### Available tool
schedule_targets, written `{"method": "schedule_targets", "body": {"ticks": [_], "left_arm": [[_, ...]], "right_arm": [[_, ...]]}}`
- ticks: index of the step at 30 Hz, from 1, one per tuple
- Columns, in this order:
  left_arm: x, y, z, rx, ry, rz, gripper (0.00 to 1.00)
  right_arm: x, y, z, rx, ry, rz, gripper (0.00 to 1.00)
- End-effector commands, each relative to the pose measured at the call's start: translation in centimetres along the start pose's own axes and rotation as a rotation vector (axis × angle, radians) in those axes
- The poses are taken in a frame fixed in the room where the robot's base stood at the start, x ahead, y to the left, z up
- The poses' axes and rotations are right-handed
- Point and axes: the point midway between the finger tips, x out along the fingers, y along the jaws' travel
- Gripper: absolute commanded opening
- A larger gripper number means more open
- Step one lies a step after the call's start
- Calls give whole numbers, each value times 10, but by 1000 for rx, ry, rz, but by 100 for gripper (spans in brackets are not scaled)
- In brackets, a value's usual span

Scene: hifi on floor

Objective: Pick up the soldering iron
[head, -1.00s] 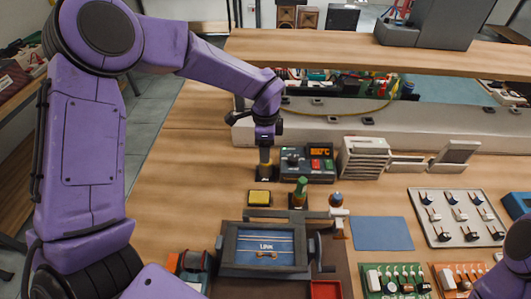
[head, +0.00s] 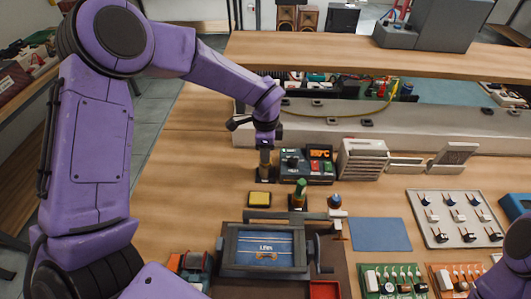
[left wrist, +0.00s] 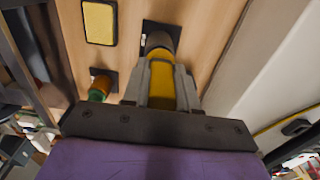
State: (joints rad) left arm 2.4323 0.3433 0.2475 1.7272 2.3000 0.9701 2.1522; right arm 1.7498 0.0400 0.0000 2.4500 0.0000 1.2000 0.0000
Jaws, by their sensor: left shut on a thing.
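The soldering iron (left wrist: 163,80) shows in the left wrist view as a yellow handle between my left gripper's (left wrist: 165,78) two grey fingers. The gripper is shut on it. A dark round part (left wrist: 160,41) lies at the far end of the handle, over a small black base. In the head view my left gripper (head: 265,146) points down over a dark upright stand (head: 264,171), and the iron is mostly hidden there. The iron's tip is hidden. I cannot tell whether it is clear of the stand. My right gripper is out of view.
A control station (head: 306,164) with a lit display stands close right of the stand. A yellow pad (head: 259,199) and a green-handled tool (head: 300,190) sit in front. A blue-screened fixture (head: 264,247) lies nearer. A blue mat (head: 381,234) and parts tray (head: 457,218) are to the right.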

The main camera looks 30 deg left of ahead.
Motion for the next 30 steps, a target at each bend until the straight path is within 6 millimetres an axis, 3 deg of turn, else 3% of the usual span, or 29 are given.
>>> {"method": "schedule_targets", "body": {"ticks": [4,12,21,30], "left_arm": [[-31,4,0,1,2,0,4],[-87,52,-1,3,2,-2,4],[-110,119,-2,2,1,-1,4],[-120,140,-2,0,0,1,4]], "right_arm": [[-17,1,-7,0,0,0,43],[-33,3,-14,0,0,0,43],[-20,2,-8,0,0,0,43],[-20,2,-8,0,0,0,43]]}}
